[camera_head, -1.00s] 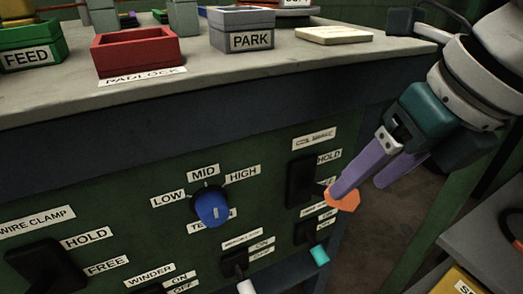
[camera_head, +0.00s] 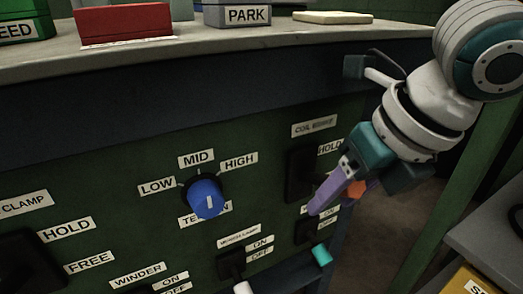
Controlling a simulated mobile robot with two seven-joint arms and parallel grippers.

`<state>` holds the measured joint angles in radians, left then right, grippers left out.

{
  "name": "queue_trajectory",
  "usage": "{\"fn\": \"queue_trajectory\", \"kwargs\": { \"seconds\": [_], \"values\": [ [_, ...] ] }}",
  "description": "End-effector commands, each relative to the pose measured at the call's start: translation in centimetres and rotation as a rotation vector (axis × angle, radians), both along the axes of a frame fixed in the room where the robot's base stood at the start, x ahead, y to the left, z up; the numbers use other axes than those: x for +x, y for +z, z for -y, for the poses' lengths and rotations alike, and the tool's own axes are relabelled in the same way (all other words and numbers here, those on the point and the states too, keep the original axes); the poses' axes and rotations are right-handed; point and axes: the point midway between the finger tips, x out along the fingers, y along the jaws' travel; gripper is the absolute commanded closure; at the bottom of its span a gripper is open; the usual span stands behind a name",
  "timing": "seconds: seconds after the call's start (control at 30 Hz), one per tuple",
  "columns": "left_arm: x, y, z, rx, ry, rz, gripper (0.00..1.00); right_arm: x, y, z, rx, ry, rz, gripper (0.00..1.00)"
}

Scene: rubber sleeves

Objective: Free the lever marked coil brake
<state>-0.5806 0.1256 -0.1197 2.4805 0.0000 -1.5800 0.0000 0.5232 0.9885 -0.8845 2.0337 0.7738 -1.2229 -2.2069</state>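The coil brake lever has a black base plate (camera_head: 300,172) on the green panel, under a small label (camera_head: 314,126) that seems to read coil brake. A HOLD label (camera_head: 330,148) sits at its upper right. The lever's orange tip (camera_head: 355,188) shows behind my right gripper (camera_head: 335,197). The purple fingers reach down and left in front of it, hiding much of the lever and its lower label. One finger shows clearly; the other is mostly hidden, so I cannot tell whether the gripper is open or touching the lever. My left gripper is not in view.
The blue tension knob (camera_head: 206,198) is to the left. Below are a white-tipped lever (camera_head: 243,287) and a teal-tipped lever (camera_head: 322,255). The wire clamp switch (camera_head: 30,262) is at lower left. The tabletop (camera_head: 200,35) holds a red bin (camera_head: 124,20) and the PARK bin (camera_head: 243,15).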

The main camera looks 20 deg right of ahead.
Motion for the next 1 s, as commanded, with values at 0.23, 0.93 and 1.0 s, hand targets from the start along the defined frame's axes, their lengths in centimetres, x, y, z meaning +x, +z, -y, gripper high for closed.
{"fn": "queue_trajectory", "kwargs": {
  "seconds": [0.23, 0.93, 1.0],
  "values": [
    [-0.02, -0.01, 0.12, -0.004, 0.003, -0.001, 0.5, -0.01, 0.0, 0.02, 0.0, 0.0, 0.0, 0.77],
    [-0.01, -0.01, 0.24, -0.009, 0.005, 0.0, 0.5, -0.01, 0.0, 0.04, -0.001, -0.001, 0.0, 1.0],
    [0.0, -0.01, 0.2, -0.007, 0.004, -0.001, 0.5, -0.01, 0.0, 0.04, -0.001, -0.001, 0.0, 1.0]
  ]
}}
